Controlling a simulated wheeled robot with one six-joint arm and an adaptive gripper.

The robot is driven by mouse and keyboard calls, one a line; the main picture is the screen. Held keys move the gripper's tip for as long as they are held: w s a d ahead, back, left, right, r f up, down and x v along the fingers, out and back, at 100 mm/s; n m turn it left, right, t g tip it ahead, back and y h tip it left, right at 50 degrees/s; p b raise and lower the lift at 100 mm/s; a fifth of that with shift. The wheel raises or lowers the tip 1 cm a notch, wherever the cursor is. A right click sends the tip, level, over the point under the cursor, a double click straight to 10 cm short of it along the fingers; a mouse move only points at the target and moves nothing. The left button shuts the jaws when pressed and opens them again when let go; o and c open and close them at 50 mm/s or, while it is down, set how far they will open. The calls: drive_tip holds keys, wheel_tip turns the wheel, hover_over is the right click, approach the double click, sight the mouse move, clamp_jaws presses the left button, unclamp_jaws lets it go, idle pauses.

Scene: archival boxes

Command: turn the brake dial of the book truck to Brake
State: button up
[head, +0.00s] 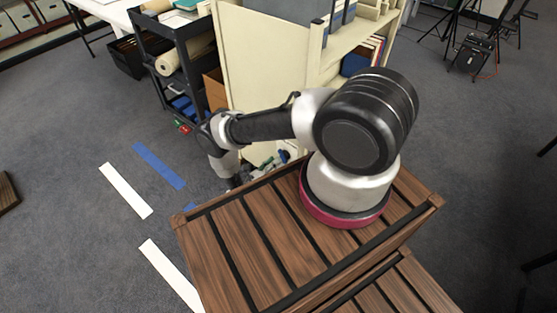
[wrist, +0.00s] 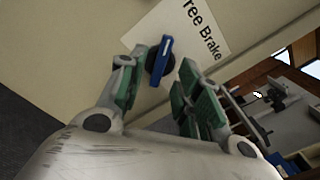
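The brake dial (wrist: 160,62) shows in the wrist view as a blue bar handle on a dark round base, on the book truck's cream panel (wrist: 75,40). A pale mark shows near its upper end, which points up in the picture, toward the "Free" side of the label. My gripper (wrist: 152,92) is open, its green-padded fingers on either side of the dial's lower end; contact is not clear. In the head view the book truck (head: 265,70) stands behind my arm, and my gripper is mostly hidden low beside it. The dial cannot be made out there.
A white label (wrist: 185,35) reads "Free Brake", its first letter partly cut off. A dark cart (head: 175,60) with rolls stands left of the truck. Blue (head: 158,165) and white tape strips (head: 125,190) mark the otherwise clear carpet at left.

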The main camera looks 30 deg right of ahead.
sight(283, 155)
drive_tip(key=shift+x, duration=1.8)
drive_tip(key=shift+c, duration=0.2)
clamp_jaws()
